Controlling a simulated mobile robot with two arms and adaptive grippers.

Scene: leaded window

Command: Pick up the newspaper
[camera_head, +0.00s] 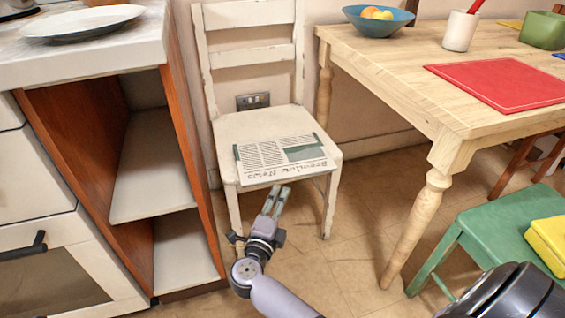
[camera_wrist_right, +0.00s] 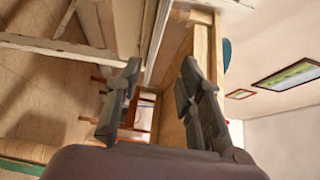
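The newspaper (camera_head: 280,157), white with green blocks and a printed title, lies flat on the seat of the white chair (camera_head: 232,128). Its near edge reaches the front edge of the seat. My right gripper (camera_head: 276,198) is just in front of and below that near edge in the head view, with nothing in it. The right wrist view shows its two dark fingers (camera_wrist_right: 160,88) spread apart with a clear gap. I cannot make out the newspaper in the wrist view. My left gripper is not in view.
A wooden cabinet (camera_head: 196,170) stands close on the left of the chair. A wooden table (camera_head: 395,75) on the right bears a blue bowl (camera_head: 362,26), a white cup (camera_head: 460,32) and a red mat (camera_head: 500,84). A green stool (camera_head: 492,228) stands at the lower right. Bare floor lies between.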

